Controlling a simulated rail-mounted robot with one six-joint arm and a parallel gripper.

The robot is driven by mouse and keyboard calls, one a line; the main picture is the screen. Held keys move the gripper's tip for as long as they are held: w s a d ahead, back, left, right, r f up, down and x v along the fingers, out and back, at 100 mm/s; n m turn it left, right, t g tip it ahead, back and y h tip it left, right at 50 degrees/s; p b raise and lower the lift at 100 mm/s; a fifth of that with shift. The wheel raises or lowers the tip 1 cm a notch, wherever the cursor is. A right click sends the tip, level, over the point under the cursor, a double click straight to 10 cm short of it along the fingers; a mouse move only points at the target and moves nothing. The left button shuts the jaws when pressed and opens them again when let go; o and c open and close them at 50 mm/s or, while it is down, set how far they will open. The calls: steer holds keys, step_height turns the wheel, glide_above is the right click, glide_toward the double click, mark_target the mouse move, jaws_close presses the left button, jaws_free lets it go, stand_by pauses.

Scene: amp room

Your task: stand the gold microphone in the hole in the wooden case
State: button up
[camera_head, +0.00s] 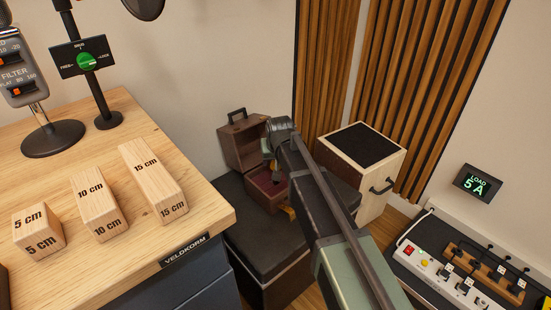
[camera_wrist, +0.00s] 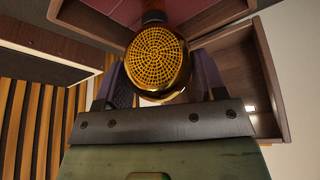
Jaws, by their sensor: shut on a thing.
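The gold microphone (camera_wrist: 158,58) fills the middle of the wrist view, its round grille facing the camera. My gripper (camera_wrist: 160,80) is shut on it, with a dark finger at each side. The microphone's body runs away from the camera towards the red panel of the wooden case (camera_wrist: 270,75). The hole is hidden behind it, and I cannot tell whether the lower end is in the hole. In the head view the open wooden case (camera_head: 228,145) sits on a dark box, and my arm covers part of it. A small gold patch shows beside my gripper there.
A black-topped speaker-like box (camera_head: 365,150) stands right of the case. A desk (camera_head: 100,260) with several wooden blocks is at left. A panel with switches (camera_head: 465,270) is at lower right. The slatted wall panel (camera_head: 425,80) rises behind.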

steer(key=shift+f+b, duration=0.45)
steer(key=shift+f, duration=0.35)
steer(key=o, duration=1.4)
steer(key=shift+o, duration=0.2)
steer(key=a+p+v, duration=0.1)
steer(key=p+v, duration=0.9)
steer(key=shift+s+d+r, duration=0.2)
steer(key=shift+d+r, duration=0.2)
steer(key=shift+d, duration=0.1)
